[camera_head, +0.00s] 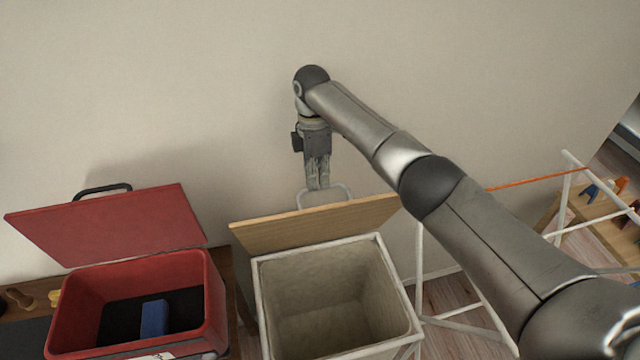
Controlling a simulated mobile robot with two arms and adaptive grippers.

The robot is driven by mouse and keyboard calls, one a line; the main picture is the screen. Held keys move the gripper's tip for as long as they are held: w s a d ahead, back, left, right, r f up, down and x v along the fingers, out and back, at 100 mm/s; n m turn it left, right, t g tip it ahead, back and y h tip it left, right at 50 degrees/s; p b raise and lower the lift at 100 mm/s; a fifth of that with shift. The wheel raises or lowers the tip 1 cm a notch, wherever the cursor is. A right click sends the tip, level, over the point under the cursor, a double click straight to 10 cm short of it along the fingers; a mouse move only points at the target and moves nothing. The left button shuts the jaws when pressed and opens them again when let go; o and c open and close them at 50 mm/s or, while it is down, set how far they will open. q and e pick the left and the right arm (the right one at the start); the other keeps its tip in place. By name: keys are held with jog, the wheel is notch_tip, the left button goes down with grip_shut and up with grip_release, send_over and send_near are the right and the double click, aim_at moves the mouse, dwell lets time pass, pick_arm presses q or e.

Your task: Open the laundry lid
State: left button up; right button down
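The laundry bin (390,285) is a pale, lined box with a white rim, at the lower middle. Its wooden lid (315,222) stands raised, tilted up along the bin's back edge, so the inside shows and looks empty. A pale loop handle (346,187) sticks up past the lid's top edge. My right gripper (318,187) points down at this handle. Its fingers are close together and overlap the handle in the picture. I cannot tell whether the handle is between them. My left gripper is not in view.
A red box (215,300) with its red lid (110,225) raised stands left of the bin, with a blue block (154,318) inside. A white frame (419,265) and a wooden table (605,232) with small objects are at right. A plain wall is behind.

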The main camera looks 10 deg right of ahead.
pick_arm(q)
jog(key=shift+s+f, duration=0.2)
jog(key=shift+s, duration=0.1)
pick_arm(e)
jog(key=shift+s+f, duration=0.25)
jog(key=shift+f, duration=0.95)
jog(key=c, duration=1.9)
grip_release()
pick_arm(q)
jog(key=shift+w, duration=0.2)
pick_arm(e)
jog(key=o, duration=0.8)
jog(key=shift+w+f, duration=0.25)
jog(key=shift+w, duration=0.2)
jog(key=shift+o, duration=0.2)
jog(key=shift+r, duration=0.1)
jog(key=r, duration=0.1)
jog(key=w+r, duration=0.1)
jog(key=r, duration=0.3)
jog(key=shift+w, duration=0.4)
jog(key=c, duration=0.4)
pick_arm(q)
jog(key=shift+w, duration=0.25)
pick_arm(e)
jog(key=r, duration=0.7)
jog(key=shift+w+a+r, duration=0.1)
jog(key=shift+w+r, duration=0.05)
jog(key=shift+w, duration=0.25)
jog(key=shift+c, duration=0.2)
